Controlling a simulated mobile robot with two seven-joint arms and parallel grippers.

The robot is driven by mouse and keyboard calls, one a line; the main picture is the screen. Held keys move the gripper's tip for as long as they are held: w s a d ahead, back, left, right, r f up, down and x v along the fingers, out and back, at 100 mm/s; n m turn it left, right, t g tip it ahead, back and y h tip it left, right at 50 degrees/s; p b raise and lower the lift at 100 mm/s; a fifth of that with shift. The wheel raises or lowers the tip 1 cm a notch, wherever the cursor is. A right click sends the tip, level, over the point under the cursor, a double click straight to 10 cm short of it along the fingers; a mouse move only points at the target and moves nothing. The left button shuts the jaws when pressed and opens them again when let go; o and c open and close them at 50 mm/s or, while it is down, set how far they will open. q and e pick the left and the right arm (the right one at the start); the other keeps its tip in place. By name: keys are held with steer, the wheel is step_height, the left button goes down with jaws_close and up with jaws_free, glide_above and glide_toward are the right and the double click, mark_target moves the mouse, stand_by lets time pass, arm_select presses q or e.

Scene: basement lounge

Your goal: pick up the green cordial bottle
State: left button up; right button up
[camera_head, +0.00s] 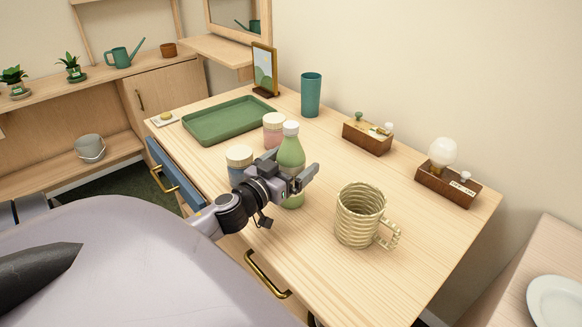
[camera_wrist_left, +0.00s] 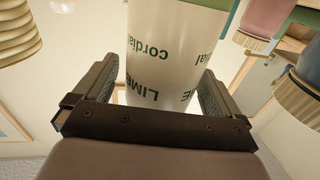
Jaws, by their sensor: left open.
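The green cordial bottle (camera_head: 291,151), with a white cap, stands upright on the wooden desk (camera_head: 385,290). In the left wrist view its pale label, reading "LIME cordial", fills the space between the fingers (camera_wrist_left: 168,45). My left gripper (camera_head: 298,175) is open at the bottle's middle, with one finger on either side of it. Whether either finger touches the bottle cannot be told. The gripper hides part of the bottle in the head view. My right gripper is out of view.
A blue jar (camera_head: 238,158) and a pink jar (camera_head: 273,128) stand close to the bottle. A woven mug (camera_head: 358,217) is to its right. A green tray (camera_head: 228,120), a teal cup (camera_head: 311,95) and wooden boxes (camera_head: 367,138) stand farther back. The desk's near right is bare.

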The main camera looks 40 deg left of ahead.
mark_target(292, 124)
arm_select(q)
steer(key=c, duration=1.4)
steer(key=shift+r, duration=0.1)
steer(key=shift+c, duration=0.8)
steer(key=shift+r, duration=0.1)
steer(key=shift+r+p, duration=0.3)
steer(key=shift+r, duration=0.3)
step_height(292, 124, up, 11)
steer(key=p, duration=0.2)
steer(key=shift+p, duration=0.4)
step_height(292, 124, up, 6)
steer(key=shift+f, duration=0.15)
steer(key=shift+r, duration=0.95)
